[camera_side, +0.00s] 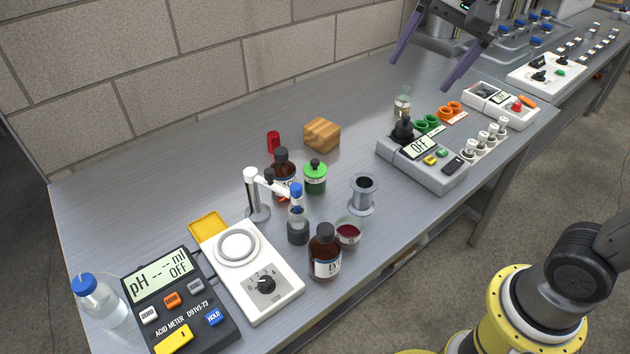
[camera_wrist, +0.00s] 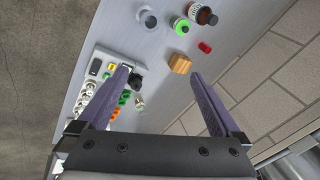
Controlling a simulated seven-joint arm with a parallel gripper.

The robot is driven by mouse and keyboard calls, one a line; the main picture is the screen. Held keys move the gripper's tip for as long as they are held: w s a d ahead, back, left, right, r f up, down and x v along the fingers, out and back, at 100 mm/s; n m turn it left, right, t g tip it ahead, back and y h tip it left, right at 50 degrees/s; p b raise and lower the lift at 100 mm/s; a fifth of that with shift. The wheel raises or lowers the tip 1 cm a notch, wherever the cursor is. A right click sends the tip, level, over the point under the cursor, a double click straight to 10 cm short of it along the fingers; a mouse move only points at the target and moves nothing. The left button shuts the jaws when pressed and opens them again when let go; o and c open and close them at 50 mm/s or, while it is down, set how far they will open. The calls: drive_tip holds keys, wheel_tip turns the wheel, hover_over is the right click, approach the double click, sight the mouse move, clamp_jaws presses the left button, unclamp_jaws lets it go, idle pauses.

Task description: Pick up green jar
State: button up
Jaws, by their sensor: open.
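The green jar (camera_side: 315,178) stands upright on the steel bench in the side view, with a green lid and a black knob on top and a white label. It also shows in the wrist view (camera_wrist: 182,27), near the top edge. A brown bottle stands close behind its left side. My gripper (camera_side: 424,72) is open and empty, high over the far right part of the bench, well apart from the jar. In the wrist view its two purple fingers (camera_wrist: 161,91) are spread wide with nothing between them.
A wooden block (camera_side: 322,135) and a red cylinder (camera_side: 273,141) stand behind the jar. A metal spool (camera_side: 362,195), a white electrode stand (camera_side: 258,200), a brown bottle (camera_side: 324,254) and a cup of red liquid (camera_side: 348,232) stand around its front. A grey meter (camera_side: 422,163) stands right.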

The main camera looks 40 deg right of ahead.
drive_tip(key=w+a+f+m+g, duration=0.2)
drive_tip(key=w+f+m, duration=0.15)
drive_tip(key=w, duration=0.75)
drive_tip(key=g, duration=0.2)
hover_over(315, 170)
drive_tip(key=w+d, duration=0.1)
wheel_tip(315, 170, down, 13)
drive_tip(key=shift+n, duration=0.25)
wheel_tip(315, 170, down, 10)
drive_tip(key=shift+a+r, duration=0.1)
drive_tip(key=f, duration=0.5)
drive_tip(key=shift+s+a+f, duration=0.1)
drive_tip(key=shift+s+a, duration=0.05)
drive_tip(key=shift+s, duration=0.15)
drive_tip(key=shift+f, duration=0.6)
drive_tip(key=shift+c, duration=0.3)
clamp_jaws()
